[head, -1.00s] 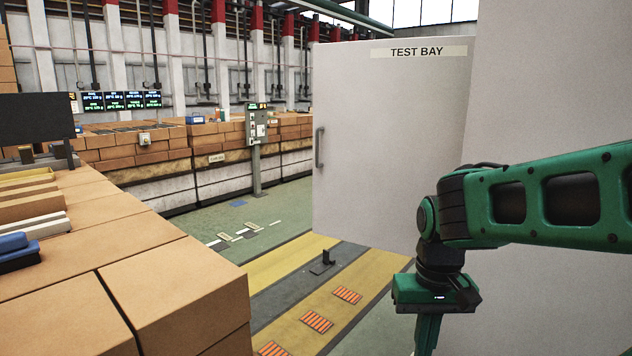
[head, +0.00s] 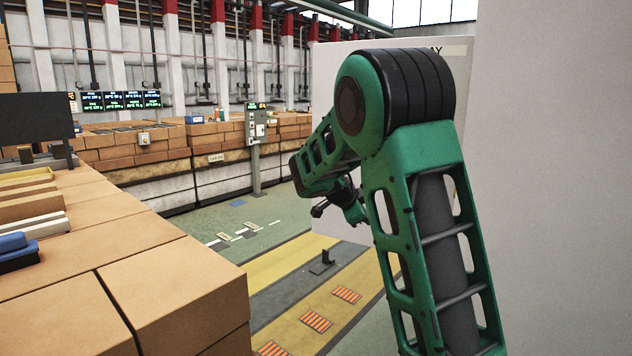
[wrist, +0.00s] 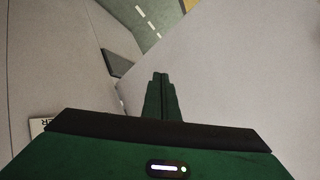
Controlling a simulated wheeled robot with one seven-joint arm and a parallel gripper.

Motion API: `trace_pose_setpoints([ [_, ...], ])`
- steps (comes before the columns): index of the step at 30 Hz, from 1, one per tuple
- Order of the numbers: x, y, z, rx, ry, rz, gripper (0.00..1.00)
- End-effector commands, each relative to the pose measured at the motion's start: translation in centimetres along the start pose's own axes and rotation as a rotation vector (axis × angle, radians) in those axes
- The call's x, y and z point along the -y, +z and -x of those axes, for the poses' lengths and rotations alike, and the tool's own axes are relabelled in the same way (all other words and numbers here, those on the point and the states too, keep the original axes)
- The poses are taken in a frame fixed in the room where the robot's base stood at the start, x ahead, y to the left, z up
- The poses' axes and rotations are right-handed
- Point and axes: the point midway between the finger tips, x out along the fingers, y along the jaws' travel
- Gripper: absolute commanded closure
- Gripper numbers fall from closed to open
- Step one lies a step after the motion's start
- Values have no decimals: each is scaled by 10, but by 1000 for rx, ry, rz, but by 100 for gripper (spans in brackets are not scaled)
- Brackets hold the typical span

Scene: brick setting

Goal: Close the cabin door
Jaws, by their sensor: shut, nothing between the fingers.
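The cabin door (head: 328,85) is a pale grey panel, standing open beside the floor lane in the head view. My arm covers most of it, including its handle and most of its "TEST BAY" label. My gripper (wrist: 160,77) is shut and empty in the wrist view, its fingers close together. A pale surface (wrist: 235,75) lies to its right and another (wrist: 50,65) to its left; I cannot tell which is the door. In the head view the wrist end is small and partly hidden by my arm, in front of the door's lower part. Contact cannot be told.
A large pale cabin wall (head: 550,150) fills the right side. A brown block counter (head: 110,225) runs along the left. A small dark stop (head: 322,262) stands on the striped floor (head: 290,290) between them. A control post (head: 255,150) stands farther back.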

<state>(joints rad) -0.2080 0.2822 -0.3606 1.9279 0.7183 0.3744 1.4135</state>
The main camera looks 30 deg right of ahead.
Motion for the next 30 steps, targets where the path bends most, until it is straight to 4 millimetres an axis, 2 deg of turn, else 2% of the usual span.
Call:
trace_pose_setpoints([
  [1, 22, 15, -3, -38, -51, -59, 100],
  [6, 93, 56, 3, -126, -266, -298, 100],
  [12, 156, 113, 30, -136, -533, -530, 100],
  [16, 178, 143, 49, -108, -658, -626, 100],
  [20, 189, 158, 60, -85, -726, -677, 100],
  [25, 197, 159, 57, -78, -746, -696, 100],
  [30, 211, 150, 37, -81, -745, -696, 100],
])
